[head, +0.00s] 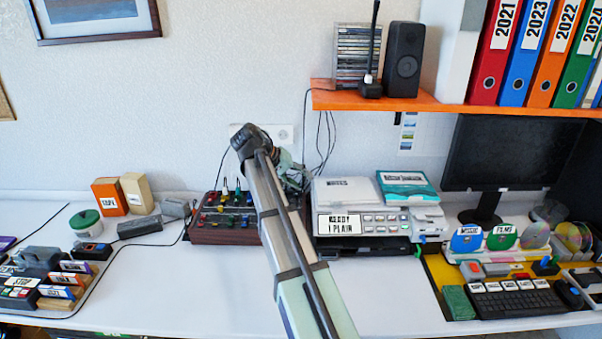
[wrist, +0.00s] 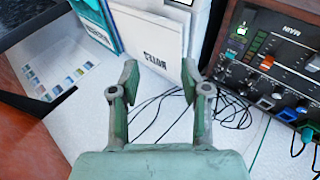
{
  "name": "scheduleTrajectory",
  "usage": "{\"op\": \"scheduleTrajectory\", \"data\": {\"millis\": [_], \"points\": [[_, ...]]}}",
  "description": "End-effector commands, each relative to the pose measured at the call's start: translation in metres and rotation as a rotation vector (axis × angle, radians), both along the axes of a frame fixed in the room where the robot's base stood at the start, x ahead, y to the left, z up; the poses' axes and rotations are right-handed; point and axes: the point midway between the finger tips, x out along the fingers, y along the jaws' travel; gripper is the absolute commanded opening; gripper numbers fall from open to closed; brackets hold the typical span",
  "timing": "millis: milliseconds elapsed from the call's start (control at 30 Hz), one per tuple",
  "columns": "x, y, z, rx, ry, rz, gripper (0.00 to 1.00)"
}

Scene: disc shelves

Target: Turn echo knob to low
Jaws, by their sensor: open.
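The dark mixer box with a red-brown case (head: 225,236) stands on the desk left of my arm in the head view. It carries several coloured knobs and plugs. In the wrist view the mixer panel (wrist: 285,35) fills the right side, with the label MAIN, an orange control, a blue knob (wrist: 265,103) and other knobs. I cannot read an echo label, so I cannot tell which knob is the echo knob. My gripper (wrist: 159,72) is open and empty, to the left of the panel and apart from it. In the head view my arm hides part of the mixer.
A white device (head: 345,191) labelled READY 1 PLAIN stands right of my arm. Black cables (wrist: 235,108) run between the gripper and the mixer. The orange shelf (head: 450,104) hangs above right. Bare desk (head: 155,290) lies front left.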

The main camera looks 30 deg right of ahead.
Motion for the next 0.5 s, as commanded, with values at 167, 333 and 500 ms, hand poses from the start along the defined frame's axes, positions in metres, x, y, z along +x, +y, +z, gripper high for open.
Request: {"op": "scheduleTrajectory", "data": {"millis": [167,333,500], "points": [[0.002,0.005,0.021,-0.034,0.032,-0.026,0.46],[0.002,0.008,0.031,-0.049,0.042,-0.036,0.46],[0.001,0.009,0.033,-0.052,0.044,-0.040,0.46]]}}
